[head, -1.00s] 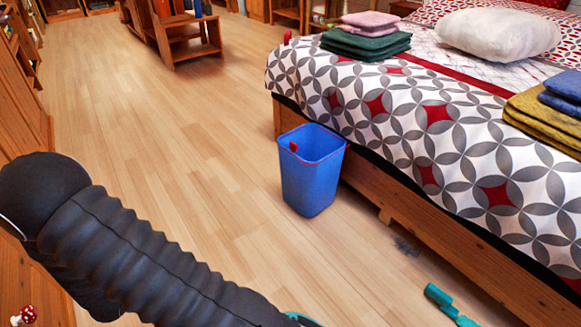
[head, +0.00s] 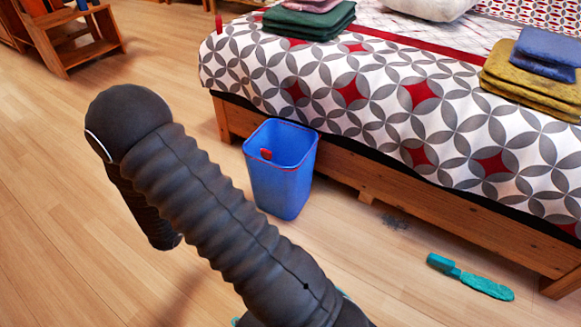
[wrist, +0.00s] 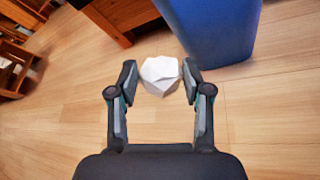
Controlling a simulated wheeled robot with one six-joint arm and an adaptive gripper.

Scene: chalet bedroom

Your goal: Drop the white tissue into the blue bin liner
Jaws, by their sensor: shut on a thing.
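The blue bin liner (head: 280,180) stands upright on the wooden floor against the side of the bed, with its open top showing and a red spot inside its rim. In the wrist view the bin (wrist: 212,30) is just beyond my gripper at the upper right. My gripper (wrist: 160,78) is shut on the crumpled white tissue (wrist: 160,74), held between its two fingertips. In the head view my dark ribbed arm fills the lower left, and the gripper and tissue do not show there.
The bed (head: 400,110) with a patterned cover runs along the right. A teal brush (head: 470,277) lies on the floor at the lower right. A wooden shelf unit (head: 75,35) stands at the upper left. The floor left of the bin is clear.

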